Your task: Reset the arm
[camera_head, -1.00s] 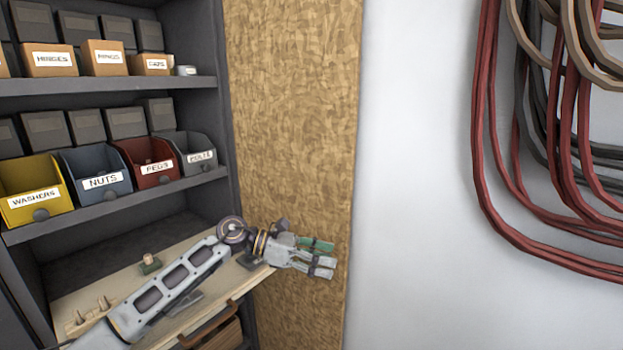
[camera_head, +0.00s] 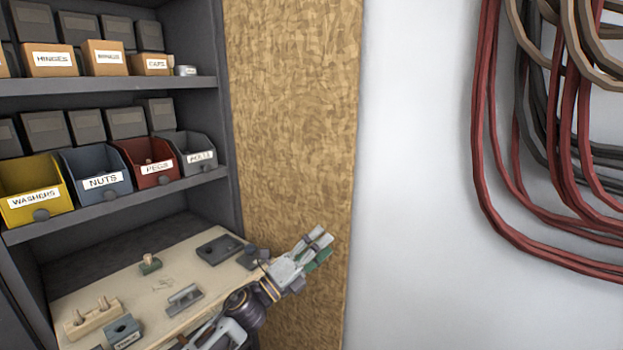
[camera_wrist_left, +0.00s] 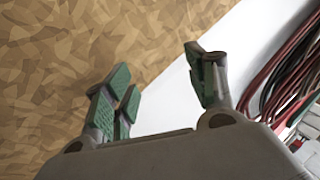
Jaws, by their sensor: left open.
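My left gripper (camera_head: 318,248) is in front of the lower part of the plywood panel (camera_head: 290,110), past the right end of the workbench board. Its fingers point up and to the right. In the left wrist view the left gripper (camera_wrist_left: 165,95) shows its green-padded fingers spread apart, with nothing between them. My left arm comes up from the bottom edge of the head view, in front of the board. My right gripper is not in view.
The wooden board (camera_head: 200,285) holds a pegged block (camera_head: 93,316), a small green block with a peg (camera_head: 150,264) and dark metal parts. Shelves above hold labelled bins such as washers (camera_head: 35,193) and nuts (camera_head: 98,176). Red hoses (camera_head: 485,130) hang at right; the white wall (camera_head: 420,200) between is bare.

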